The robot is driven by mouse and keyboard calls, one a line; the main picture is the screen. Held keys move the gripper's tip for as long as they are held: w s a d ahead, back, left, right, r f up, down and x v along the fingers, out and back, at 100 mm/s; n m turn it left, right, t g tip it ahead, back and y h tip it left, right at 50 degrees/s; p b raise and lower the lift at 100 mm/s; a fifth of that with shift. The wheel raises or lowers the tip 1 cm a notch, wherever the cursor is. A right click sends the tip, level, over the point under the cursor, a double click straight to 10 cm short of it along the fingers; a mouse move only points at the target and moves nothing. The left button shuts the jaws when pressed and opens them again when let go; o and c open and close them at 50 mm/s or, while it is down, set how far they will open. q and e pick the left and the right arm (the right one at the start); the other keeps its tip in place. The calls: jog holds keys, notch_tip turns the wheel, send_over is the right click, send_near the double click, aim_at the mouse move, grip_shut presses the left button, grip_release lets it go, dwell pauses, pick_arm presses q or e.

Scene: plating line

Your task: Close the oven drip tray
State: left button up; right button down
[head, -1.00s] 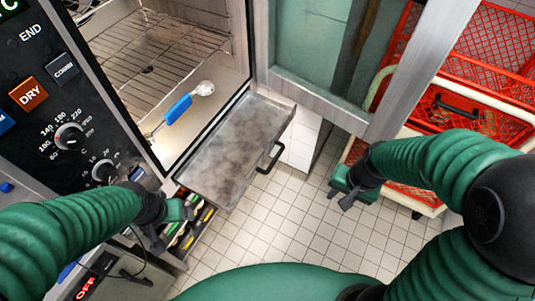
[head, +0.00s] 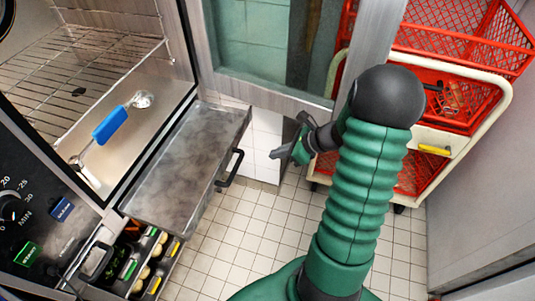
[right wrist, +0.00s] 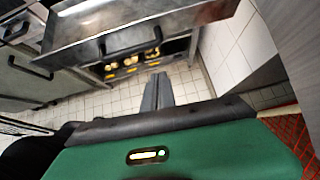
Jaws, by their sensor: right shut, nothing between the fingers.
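The oven drip tray (head: 180,165) is a flat grey metal tray that sticks out below the oven opening. Its black handle (head: 231,167) is on its front edge. In the right wrist view the tray (right wrist: 190,22) and handle (right wrist: 130,39) show at the top. My right gripper (head: 275,155) is shut and empty, to the right of the handle and apart from it. Its shut fingers (right wrist: 157,92) point toward the tray front in the right wrist view. My left gripper is not in view.
The oven door (head: 265,95) stands open behind the tray. A blue-handled utensil (head: 110,125) lies inside the oven. A drawer of bottles or jars (head: 135,265) is open below the tray. A cart with red crates (head: 440,130) stands at the right. Tiled floor is free in front.

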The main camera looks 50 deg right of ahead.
jog(key=w+a+f+b, duration=0.1)
jog(key=w+a+f, duration=0.1)
jog(key=w+f, duration=0.3)
jog(key=w, duration=0.3)
jog(key=shift+w+a, duration=0.25)
jog(key=shift+a, duration=0.1)
jog(key=shift+d, duration=0.1)
jog(key=p, duration=0.2)
send_near(199, 146)
jog(key=x, duration=0.4)
jog(key=shift+w+f, duration=0.15)
jog(key=shift+f, duration=0.05)
jog(key=shift+w+r, duration=0.15)
jog(key=shift+w, duration=0.05)
